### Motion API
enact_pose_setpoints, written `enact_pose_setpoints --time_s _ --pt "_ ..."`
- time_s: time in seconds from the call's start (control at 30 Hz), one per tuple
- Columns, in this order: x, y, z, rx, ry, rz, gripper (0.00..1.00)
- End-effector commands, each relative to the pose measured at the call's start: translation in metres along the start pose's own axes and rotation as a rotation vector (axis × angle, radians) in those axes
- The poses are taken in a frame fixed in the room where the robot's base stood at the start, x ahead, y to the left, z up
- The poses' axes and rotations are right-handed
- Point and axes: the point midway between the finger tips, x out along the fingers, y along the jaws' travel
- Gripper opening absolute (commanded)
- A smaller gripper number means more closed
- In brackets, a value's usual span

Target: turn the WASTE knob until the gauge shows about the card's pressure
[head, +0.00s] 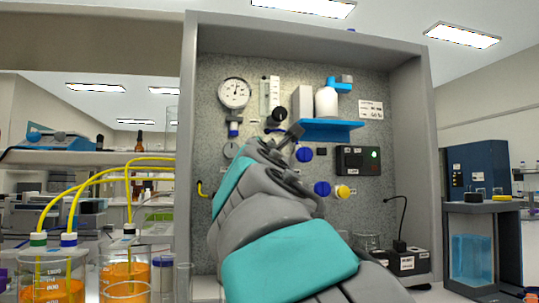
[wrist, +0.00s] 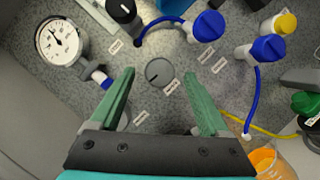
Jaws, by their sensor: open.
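A round grey knob (wrist: 160,73) with a dark pointer line sits on the speckled panel, between my fingertips in the wrist view.
A black knob (wrist: 122,10) and blue valve knobs (wrist: 208,25) (wrist: 268,48) stand out from the panel nearby. A yellow knob (wrist: 285,22) and blue tubing lie to the right. A blue shelf (head: 326,130) holds a white bottle. Grey walls (head: 187,150) frame the panel.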

Motion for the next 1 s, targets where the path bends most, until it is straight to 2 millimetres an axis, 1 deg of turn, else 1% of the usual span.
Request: enact_pose_setpoints --time_s 0.03,0.1,0.23,1.0 --pt "-0.0056 0.0008 0.0012 0.0 -0.002 0.002 0.8" --pt "-0.01 0.0011 0.0018 0.001 -0.003 0.002 0.8" --pt "-0.0137 0.0 0.0014 0.001 -0.002 0.0 0.8" --pt "-0.0139 0.0 0.0009 0.001 -0.001 0.0 0.8"
